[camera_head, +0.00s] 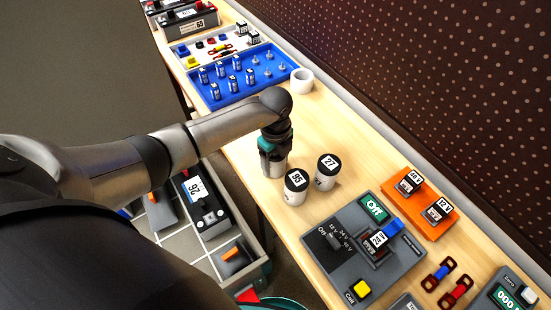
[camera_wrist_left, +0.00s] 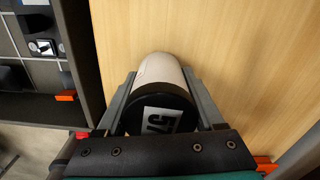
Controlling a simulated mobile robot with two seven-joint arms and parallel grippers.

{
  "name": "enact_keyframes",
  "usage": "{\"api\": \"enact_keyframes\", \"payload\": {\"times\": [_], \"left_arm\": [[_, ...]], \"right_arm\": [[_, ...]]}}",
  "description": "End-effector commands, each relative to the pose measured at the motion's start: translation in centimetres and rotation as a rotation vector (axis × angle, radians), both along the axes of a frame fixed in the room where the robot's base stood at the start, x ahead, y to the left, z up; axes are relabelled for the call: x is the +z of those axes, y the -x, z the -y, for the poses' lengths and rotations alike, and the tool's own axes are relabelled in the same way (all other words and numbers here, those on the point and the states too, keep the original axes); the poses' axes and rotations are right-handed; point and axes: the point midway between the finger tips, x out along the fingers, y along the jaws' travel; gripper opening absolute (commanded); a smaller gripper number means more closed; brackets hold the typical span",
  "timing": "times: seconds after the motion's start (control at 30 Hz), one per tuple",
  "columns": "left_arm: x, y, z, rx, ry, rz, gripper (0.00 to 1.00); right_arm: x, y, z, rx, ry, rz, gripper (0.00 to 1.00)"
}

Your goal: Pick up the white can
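My left gripper (camera_head: 274,168) points down over the wooden table, left of two white cans with black lids. In the left wrist view, a white can (camera_wrist_left: 160,70) with a black, number-labelled lid sits between the two fingers of my left gripper (camera_wrist_left: 160,85). The fingers lie flush against both its sides. I cannot tell whether this can is clear of the table. The other cans, marked 95 (camera_head: 296,188) and 27 (camera_head: 327,171), stand upright on the table close to the gripper. My right gripper is not in view.
A grey tester (camera_head: 322,262) and an orange tray (camera_head: 428,228) lie at the right. A blue tray (camera_head: 222,100) of small cells and a white cup (camera_head: 302,80) stand farther back. Bare table (camera_head: 365,155) lies right of the cans. A dark patterned wall runs behind.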

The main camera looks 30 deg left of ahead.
Motion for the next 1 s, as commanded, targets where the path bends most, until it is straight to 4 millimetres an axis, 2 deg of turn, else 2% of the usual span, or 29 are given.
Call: {"api": "enact_keyframes", "payload": {"times": [0.07,0.5,0.6,1.0], "left_arm": [[0.02,0.0,-0.03,0.0,0.0,0.0,0.58],[0.03,0.0,-0.05,0.001,-0.001,-0.001,0.09],[0.03,0.0,-0.05,0.001,-0.001,-0.001,0.0],[0.15,-0.1,-0.05,0.001,0.0,0.002,0.0]], "right_arm": [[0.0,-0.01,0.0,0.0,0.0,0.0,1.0],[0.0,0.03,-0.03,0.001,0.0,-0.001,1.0],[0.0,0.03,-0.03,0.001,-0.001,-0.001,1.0],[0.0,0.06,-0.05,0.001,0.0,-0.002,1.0]]}}
